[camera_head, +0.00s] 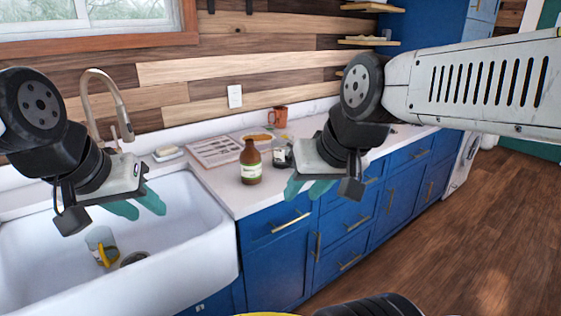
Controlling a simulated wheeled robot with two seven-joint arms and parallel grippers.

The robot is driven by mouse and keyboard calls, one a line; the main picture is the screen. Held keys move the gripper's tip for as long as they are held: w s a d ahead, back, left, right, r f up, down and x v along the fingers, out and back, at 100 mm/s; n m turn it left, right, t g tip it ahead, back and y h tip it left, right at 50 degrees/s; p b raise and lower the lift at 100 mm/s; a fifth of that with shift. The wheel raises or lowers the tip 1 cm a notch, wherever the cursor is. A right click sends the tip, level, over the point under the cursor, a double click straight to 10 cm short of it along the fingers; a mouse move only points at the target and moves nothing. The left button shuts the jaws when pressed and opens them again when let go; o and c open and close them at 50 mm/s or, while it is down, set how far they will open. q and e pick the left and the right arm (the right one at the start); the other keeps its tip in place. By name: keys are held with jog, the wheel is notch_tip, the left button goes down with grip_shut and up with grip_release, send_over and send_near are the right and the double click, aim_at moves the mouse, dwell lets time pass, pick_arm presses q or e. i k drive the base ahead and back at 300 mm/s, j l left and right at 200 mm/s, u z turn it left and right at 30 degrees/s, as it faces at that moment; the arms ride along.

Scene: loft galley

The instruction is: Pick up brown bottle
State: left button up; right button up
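The brown bottle (250,163) has a pale label and stands upright on the white counter, just right of the sink. My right gripper (307,190) is to the right of the bottle and apart from it in the picture, near the counter's front edge. Its teal fingers are apart with nothing between them. My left gripper (138,207) is over the sink, well left of the bottle. Its teal fingers are also apart and empty.
A dark jar (283,155) stands close right of the bottle, partly behind my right gripper. An orange-brown mug (279,117) and a flat printed sheet (213,151) are behind. The white sink (205,235) holds a glass with something yellow (106,256). A faucet (116,98) rises behind.

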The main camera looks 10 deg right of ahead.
aim_at(250, 158)
jog(key=z, duration=0.2)
jog(key=i+l, duration=0.15)
jog(key=l, duration=0.15)
jog(key=i+l, duration=0.1)
jog(key=l, duration=0.15)
jog(key=i+l+u, duration=0.15)
jog(key=l+u, duration=0.15)
jog(key=l, duration=0.15)
jog(key=i+l+u, duration=0.1)
jog(key=l+u, duration=0.15)
jog(key=l, duration=0.15)
jog(key=l+u, duration=0.3)
jog(key=l, duration=0.15)
jog(key=u, duration=0.7)
